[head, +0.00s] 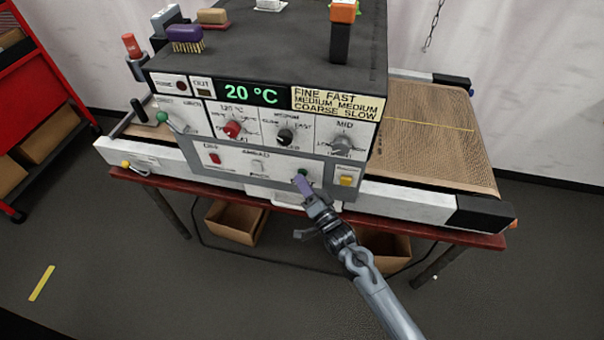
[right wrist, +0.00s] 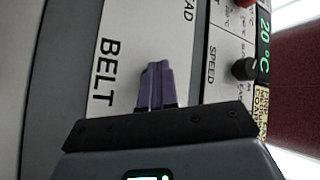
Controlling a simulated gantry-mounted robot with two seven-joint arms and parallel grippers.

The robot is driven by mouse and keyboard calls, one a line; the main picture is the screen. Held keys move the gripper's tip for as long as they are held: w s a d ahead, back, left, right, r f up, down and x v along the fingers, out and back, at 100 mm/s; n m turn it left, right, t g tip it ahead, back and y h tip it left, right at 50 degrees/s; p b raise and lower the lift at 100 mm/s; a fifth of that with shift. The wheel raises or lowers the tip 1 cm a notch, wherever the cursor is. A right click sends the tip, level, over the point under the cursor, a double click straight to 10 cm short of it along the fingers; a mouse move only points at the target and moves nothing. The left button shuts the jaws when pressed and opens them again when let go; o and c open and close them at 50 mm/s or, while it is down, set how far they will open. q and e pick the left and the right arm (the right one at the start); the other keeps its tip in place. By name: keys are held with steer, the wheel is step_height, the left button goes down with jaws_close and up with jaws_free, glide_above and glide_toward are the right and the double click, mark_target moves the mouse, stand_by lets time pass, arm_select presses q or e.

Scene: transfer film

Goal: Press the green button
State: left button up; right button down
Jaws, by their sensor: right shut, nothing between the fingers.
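The green button (head: 302,173) is on the lower front panel of the transfer machine, left of a yellow button (head: 346,181). My right gripper (head: 301,183) is shut and empty, its purple fingertips pointing at the panel right at the green button. Whether they touch it I cannot tell. My left gripper is not in view.
The panel also carries a red switch (head: 215,158), a red knob (head: 232,129), a black knob (head: 285,137) and a grey knob (head: 342,144). A green-balled lever (head: 162,117) is at the left. The conveyor belt (head: 425,130) extends right. Cardboard boxes (head: 236,222) stand below.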

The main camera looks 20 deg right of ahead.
steer(key=shift+s+a, duration=0.2)
steer(key=shift+s, duration=0.15)
steer(key=shift+p, duration=0.35)
steer(key=s+a+p, duration=0.1)
steer(key=s, duration=0.1)
steer(key=s+a+p, duration=0.2)
steer(key=s, duration=0.1)
steer(key=shift+a, duration=0.2)
stand_by(0.4)
